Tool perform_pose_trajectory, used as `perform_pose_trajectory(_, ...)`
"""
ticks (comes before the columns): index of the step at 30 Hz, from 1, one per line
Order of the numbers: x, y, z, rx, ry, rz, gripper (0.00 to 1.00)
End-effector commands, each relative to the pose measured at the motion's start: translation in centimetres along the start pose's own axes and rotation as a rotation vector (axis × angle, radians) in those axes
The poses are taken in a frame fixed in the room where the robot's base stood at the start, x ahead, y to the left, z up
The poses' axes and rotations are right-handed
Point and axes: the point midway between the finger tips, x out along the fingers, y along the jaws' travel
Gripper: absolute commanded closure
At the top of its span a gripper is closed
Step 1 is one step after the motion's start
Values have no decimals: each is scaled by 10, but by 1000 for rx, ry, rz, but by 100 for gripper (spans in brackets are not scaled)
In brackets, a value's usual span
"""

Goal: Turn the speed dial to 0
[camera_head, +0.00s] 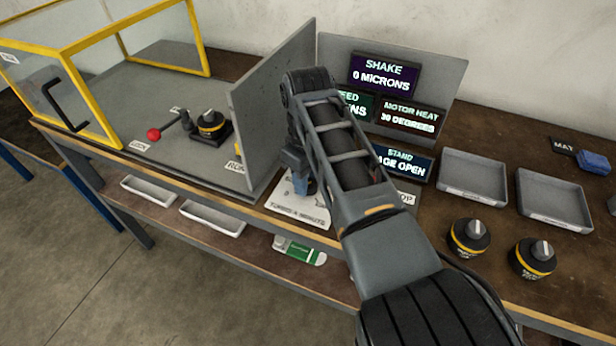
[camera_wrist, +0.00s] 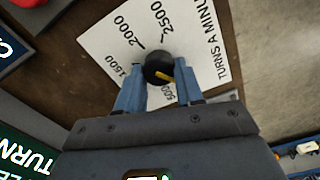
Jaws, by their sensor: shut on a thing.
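The speed dial (camera_wrist: 159,66) is a round black knob with a yellow pointer, on a white plate (camera_wrist: 110,42) printed with 1500, 2000, 2500 and "turns a minute". In the wrist view the pointer slants toward the lower right, near my right finger. A partly covered 500 shows below the knob; no 0 mark is visible. My gripper (camera_wrist: 160,84) has its blue fingers on either side of the knob, shut on it. In the head view the plate (camera_head: 300,211) lies at the bench's front edge; my gripper (camera_head: 301,186) is over it and hides the knob.
A grey upright panel (camera_head: 275,105) stands left of the dial. Behind my arm are the displays, including a green speed screen (camera_head: 357,106) that my arm partly covers. Grey trays (camera_head: 474,192) and black knobbed canisters (camera_head: 469,238) occupy the right side. A yellow-framed guard (camera_head: 195,40) stands at left.

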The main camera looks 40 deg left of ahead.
Motion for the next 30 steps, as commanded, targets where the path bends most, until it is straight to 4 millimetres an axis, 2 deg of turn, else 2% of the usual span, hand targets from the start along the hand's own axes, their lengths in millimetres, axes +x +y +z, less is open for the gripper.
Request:
perform_pose_trajectory(1,-2,1,-1,-1,3,3,61)
perform_pose_trajectory(8,-1,0,0,0,1,1,39)
perform_pose_trajectory(17,-3,0,0,0,1,1,38)
perform_pose_trajectory(30,-65,0,-1,0,2,2,38)
